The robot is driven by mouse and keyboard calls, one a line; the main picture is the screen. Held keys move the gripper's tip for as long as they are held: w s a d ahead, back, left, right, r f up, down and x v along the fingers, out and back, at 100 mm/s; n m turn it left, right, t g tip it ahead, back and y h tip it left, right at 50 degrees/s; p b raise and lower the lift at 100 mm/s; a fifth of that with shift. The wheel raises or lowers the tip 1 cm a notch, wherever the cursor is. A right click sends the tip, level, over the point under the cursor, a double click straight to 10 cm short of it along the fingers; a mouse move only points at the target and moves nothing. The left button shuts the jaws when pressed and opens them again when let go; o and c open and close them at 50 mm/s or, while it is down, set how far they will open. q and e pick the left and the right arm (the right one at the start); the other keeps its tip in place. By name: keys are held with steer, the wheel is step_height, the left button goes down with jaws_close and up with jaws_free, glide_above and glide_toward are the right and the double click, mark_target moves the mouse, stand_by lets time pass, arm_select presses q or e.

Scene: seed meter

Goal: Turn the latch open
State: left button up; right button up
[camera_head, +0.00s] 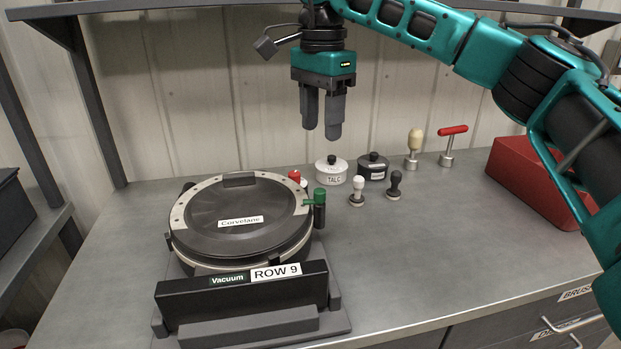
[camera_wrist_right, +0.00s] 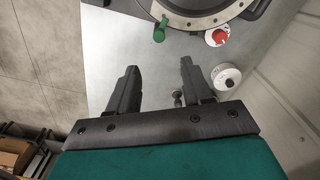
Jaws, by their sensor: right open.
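The seed meter (camera_head: 245,245) stands on the bench at the left, a round black lid with a pale ring, labelled "Corvelane". A green latch (camera_head: 319,196) sits upright at the right edge of its rim; it also shows in the right wrist view (camera_wrist_right: 159,30). My right gripper (camera_head: 322,132) hangs above the back of the bench, fingers pointing down, higher than the latch and apart from it. In the right wrist view its two fingers (camera_wrist_right: 158,82) are spread with nothing between them. My left gripper is in neither view.
A red knob (camera_head: 295,176) is behind the latch. A white pot (camera_head: 331,171), a black pot (camera_head: 373,167), small stampers (camera_head: 357,191) and two handled tools (camera_head: 414,145) stand to the right. A red box (camera_head: 540,180) is at the far right. The bench front right is clear.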

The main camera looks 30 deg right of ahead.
mark_target(320, 191)
step_height(320, 191, down, 12)
steer(key=shift+s+a+f, duration=0.1)
steer(key=shift+f, duration=0.15)
stand_by(0.3)
jaws_close()
